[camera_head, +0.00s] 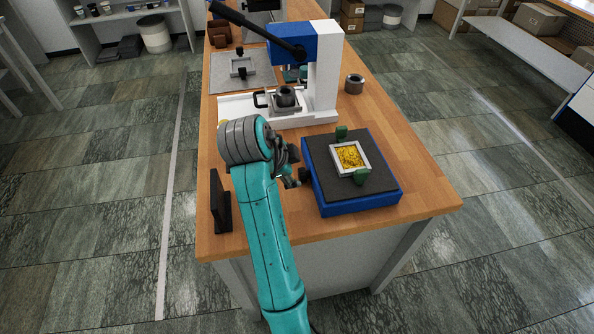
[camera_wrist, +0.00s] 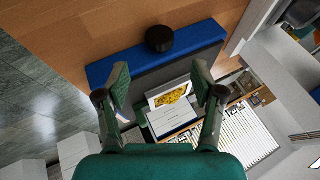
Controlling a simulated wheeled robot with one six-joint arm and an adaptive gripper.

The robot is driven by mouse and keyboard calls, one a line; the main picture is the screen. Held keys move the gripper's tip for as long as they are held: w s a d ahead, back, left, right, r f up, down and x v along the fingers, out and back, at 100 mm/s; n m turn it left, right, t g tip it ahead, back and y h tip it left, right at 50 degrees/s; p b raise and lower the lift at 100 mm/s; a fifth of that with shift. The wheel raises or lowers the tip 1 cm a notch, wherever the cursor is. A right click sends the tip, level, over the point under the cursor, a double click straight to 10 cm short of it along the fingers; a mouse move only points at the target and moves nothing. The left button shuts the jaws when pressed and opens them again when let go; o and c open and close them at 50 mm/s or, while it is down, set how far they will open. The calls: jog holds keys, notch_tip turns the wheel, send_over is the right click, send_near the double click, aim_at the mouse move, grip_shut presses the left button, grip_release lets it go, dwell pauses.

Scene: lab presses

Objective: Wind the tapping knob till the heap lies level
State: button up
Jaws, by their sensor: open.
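A blue box with a dark top (camera_head: 386,190) stands near the front of the wooden bench. A pale square frame (camera_head: 337,162) on it holds the yellow heap (camera_head: 351,156), whose surface looks lumpy. The black round knob (camera_head: 303,175) sits on the box's left side; it also shows in the wrist view (camera_wrist: 160,38). My gripper (camera_head: 296,166) is beside that side of the box. In the wrist view my gripper (camera_wrist: 160,75) is open and empty, with its fingers spread. The knob lies beyond the fingertips, between their lines, apart from both. The heap also shows between the fingers (camera_wrist: 172,95).
Two green blocks (camera_head: 341,132) (camera_head: 360,177) stand at opposite sides of the frame. A blue and white lever press (camera_head: 322,75) stands behind, with a metal ring (camera_head: 354,84) beside it. A dark upright plate (camera_head: 219,202) stands left of my arm. The bench's front right is clear.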

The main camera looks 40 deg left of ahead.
jog(key=shift+v, duration=1.75)
